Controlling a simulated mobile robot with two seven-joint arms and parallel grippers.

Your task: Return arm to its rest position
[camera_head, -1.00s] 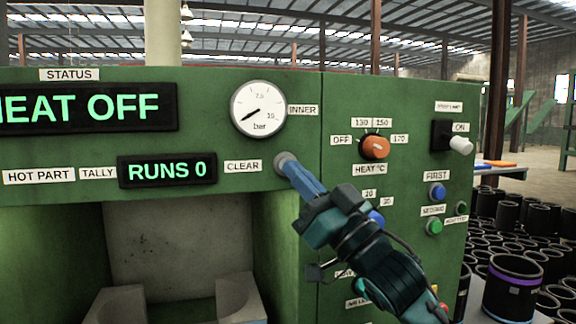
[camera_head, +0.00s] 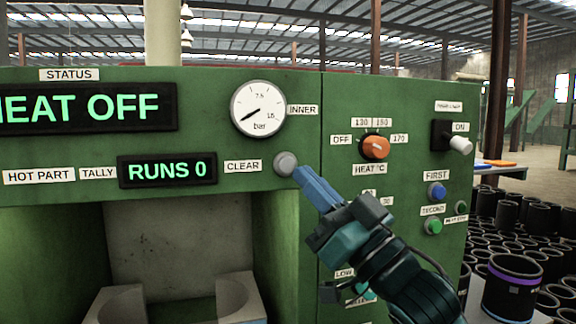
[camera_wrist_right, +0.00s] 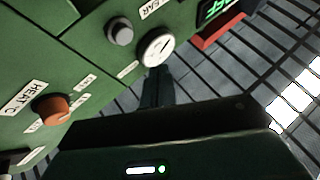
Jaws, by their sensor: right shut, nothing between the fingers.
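My right gripper (camera_head: 303,178) is shut and empty. In the head view its fingertips are just to the lower right of the grey CLEAR button (camera_head: 285,164), apart from it as far as I can see. The button shows whole on the green panel. In the right wrist view the grey button (camera_wrist_right: 120,32) is in the upper part, and the shut fingers (camera_wrist_right: 158,80) point up toward the round gauge (camera_wrist_right: 156,46). My left gripper is not in view.
The green machine panel (camera_head: 60,140) fills the left and middle. It carries displays, the orange HEAT knob (camera_head: 374,147), a white ON switch (camera_head: 460,144) and coloured buttons. Several black sleeves (camera_head: 510,287) stand at the right. An open bay with pale supports is at lower left.

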